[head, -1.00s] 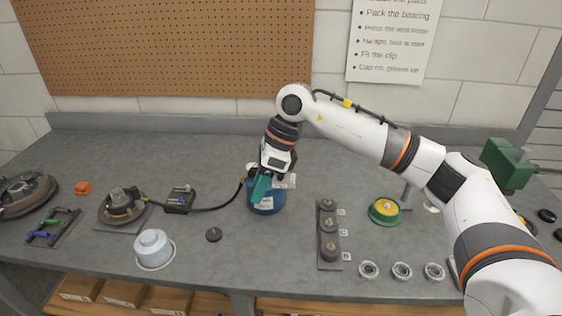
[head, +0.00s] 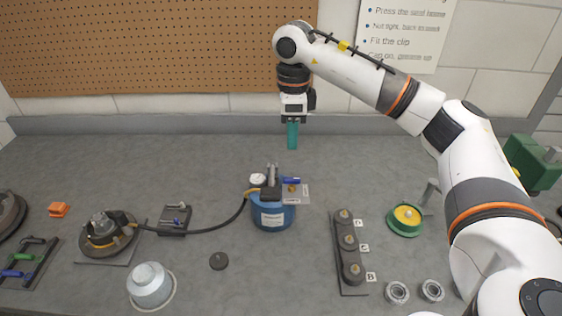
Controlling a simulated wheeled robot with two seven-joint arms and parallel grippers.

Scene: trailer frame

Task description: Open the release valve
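A blue round pump (head: 272,215) with a pale label stands on the grey bench near the middle. On its top are a metal post (head: 272,174), a white cap (head: 258,180), a small blue lever (head: 291,181) and a light plate (head: 296,194) at the right. Which part is the release valve is not clear at this size. My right gripper (head: 292,136) points down above and behind the pump, apart from it. Its teal fingers show as one narrow bar, so their opening cannot be told. I see nothing held. My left gripper is not in view.
A black hose (head: 215,234) runs left from the pump to a round hub (head: 104,234). The bench behind the pump is clear.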

